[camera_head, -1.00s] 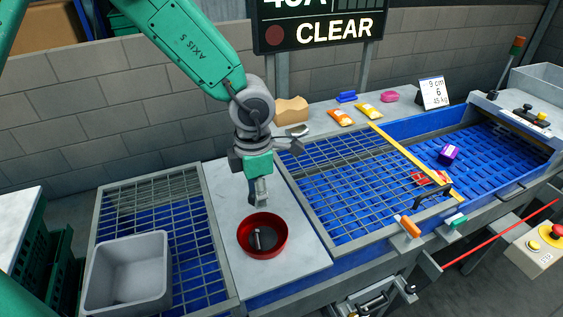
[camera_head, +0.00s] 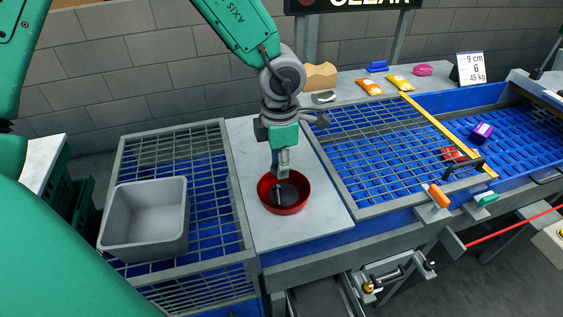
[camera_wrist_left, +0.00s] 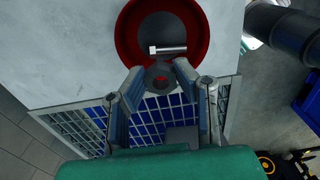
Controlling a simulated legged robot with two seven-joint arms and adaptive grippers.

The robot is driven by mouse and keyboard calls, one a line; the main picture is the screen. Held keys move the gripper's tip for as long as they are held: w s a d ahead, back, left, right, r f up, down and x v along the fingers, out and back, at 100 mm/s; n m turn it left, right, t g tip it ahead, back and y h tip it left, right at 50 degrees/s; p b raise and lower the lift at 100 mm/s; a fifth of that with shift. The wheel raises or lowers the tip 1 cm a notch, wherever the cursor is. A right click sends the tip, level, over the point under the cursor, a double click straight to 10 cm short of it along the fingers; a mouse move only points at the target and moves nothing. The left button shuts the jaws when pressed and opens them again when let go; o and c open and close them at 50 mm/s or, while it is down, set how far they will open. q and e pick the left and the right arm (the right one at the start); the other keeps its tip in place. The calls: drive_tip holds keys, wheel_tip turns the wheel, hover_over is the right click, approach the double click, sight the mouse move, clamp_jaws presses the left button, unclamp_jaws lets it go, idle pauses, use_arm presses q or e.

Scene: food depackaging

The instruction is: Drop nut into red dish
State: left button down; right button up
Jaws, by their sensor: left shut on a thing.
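The red dish (camera_head: 305,200) sits on the pale board between the two blue grid beds. It also shows at the top of the left wrist view (camera_wrist_left: 126,35). A silver bolt (camera_wrist_left: 168,50) lies in it. My left gripper (camera_head: 283,172) points down at the dish's back edge in the head view. In the left wrist view its fingers (camera_wrist_left: 153,82) are shut on a dark grey hexagonal nut (camera_wrist_left: 157,75) with a round hole. The nut overlaps the dish's near rim in that view. I cannot tell its exact height. My right gripper is not in view.
A grey bin (camera_head: 147,218) stands on the left grid. Several packets lie on the back ledge.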

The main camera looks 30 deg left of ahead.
sight(277, 163)
use_arm(q)
drive_tip(key=c, duration=1.2)
unclamp_jaws()
drive_tip(key=shift+w+a+f, duration=0.1)
drive_tip(key=shift+w+a, duration=0.05)
drive_tip(key=shift+a, duration=0.1)
drive_tip(key=shift+a+f, duration=0.1)
drive_tip(key=shift+a, duration=0.3)
drive_tip(key=shift+d+r, duration=0.2)
drive_tip(key=shift+r, duration=0.35)
drive_tip(key=r, duration=0.7)
drive_tip(key=a+r, duration=0.1)
drive_tip(key=r, duration=0.2)
drive_tip(key=shift+r, duration=0.35)
drive_tip(key=shift+d, duration=0.15)
drive_tip(key=shift+d, duration=0.25)
